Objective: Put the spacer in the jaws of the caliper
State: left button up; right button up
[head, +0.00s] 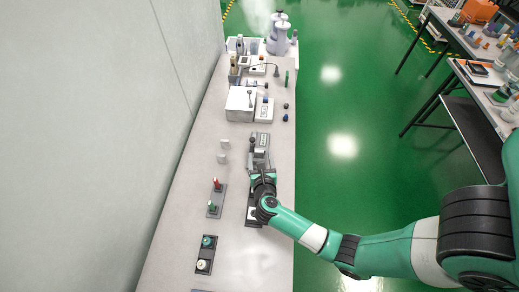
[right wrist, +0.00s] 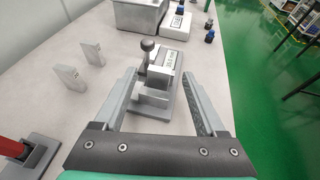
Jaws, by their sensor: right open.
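My right gripper (right wrist: 159,82) is open, its two fingers spread on either side of a grey bench device. It shows in the head view (head: 262,176) over the middle of the bench. The device (head: 258,150) has a flat base, stepped blocks, a labelled light block and a ball-topped lever (right wrist: 148,45); it may be the caliper, but I cannot tell for sure. The fingers hide part of its surroundings, and I cannot tell whether they touch it. Two small pale upright plates (right wrist: 68,77) (right wrist: 92,53) stand to its left; I cannot tell whether either is the spacer. My left gripper is not in view.
A dark holder with red and green pieces (head: 216,199) and another with round pieces (head: 205,254) lie to the left and front. A grey box (head: 241,104) and a white labelled unit (head: 264,110) stand behind.

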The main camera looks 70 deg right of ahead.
jog(key=p+v, duration=0.1)
jog(key=v, duration=0.6)
jog(key=shift+s+a+r, duration=0.1)
jog(key=shift+a, duration=0.15)
